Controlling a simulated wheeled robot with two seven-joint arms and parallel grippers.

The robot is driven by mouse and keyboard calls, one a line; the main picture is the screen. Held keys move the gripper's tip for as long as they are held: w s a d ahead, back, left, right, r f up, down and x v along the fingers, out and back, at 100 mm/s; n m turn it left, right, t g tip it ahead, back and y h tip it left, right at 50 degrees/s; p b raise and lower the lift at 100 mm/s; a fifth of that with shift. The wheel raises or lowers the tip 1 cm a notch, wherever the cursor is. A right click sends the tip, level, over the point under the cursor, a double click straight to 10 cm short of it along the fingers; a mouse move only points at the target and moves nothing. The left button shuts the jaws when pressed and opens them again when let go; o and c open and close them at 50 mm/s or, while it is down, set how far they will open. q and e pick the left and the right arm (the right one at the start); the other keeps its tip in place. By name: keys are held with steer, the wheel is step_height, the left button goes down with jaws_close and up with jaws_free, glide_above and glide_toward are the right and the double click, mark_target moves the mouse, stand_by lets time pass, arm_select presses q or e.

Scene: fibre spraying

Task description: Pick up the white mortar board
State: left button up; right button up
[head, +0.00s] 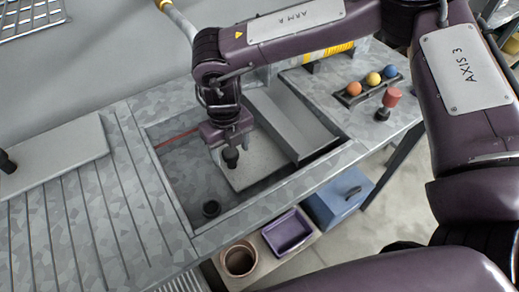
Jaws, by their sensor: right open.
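A pale grey-white flat board (262,160) lies in the recessed basin of the workbench, partly covered by my right gripper. My right gripper (231,153) points down over this board's left part. A dark knob-like piece shows at its fingertips; I cannot tell whether it touches the board. A second pale flat board (62,154) lies on the bench top at the left, with a dark upright piece (6,162) at its left end. I cannot tell for certain which of them is the mortar board. My left gripper is not in view.
A rack with coloured balls (373,79) and a red-topped knob (391,98) stand at right. Below are a blue box (340,196), purple tray (288,232) and brown pot (239,260).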

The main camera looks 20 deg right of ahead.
step_height(320, 180, down, 2)
jaws_close()
stand_by(0.6)
